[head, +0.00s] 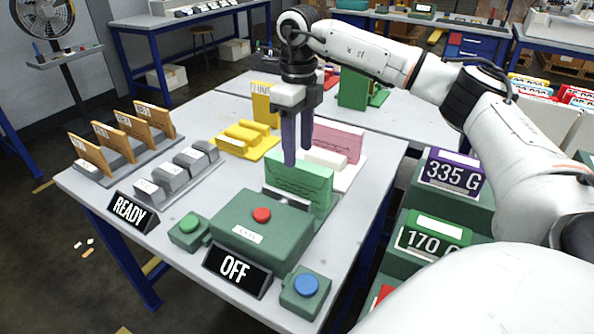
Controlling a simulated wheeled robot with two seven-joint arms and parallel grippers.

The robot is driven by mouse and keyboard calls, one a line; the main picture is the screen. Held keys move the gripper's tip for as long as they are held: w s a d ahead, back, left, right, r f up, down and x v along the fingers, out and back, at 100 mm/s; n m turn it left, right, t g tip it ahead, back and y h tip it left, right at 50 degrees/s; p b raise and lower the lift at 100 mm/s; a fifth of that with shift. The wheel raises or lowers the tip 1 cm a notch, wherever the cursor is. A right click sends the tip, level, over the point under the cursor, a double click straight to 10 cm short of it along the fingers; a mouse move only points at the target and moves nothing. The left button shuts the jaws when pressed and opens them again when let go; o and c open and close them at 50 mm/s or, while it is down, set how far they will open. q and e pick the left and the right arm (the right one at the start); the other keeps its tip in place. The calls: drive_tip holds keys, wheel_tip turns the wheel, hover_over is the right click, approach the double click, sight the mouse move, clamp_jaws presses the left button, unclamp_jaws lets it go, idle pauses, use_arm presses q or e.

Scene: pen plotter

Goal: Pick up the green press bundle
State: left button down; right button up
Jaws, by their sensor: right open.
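The light green bundle (308,186) stands upright, with a wavy line across its face, at the back of the dark green press (240,222) with a red button. My right gripper (298,156) comes down from above with its fingers apart. The fingertips overlap the upper part of the green bundle in the head view. The fingers look empty, and I cannot tell whether they touch the bundle or are in front of it. The lower part of the bundle is hidden by the press. My left gripper is not in view.
A pink block (338,143) and a white piece stand just behind the bundle. Yellow blocks (245,138), grey blocks (175,180) and wooden boards (125,140) fill the left side. A green button box (189,230) and a blue button box (305,290) flank the press.

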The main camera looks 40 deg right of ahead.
sight(299, 163)
drive_tip(key=shift+d+f, duration=0.15)
drive_tip(key=shift+f, duration=2.55)
clamp_jaws()
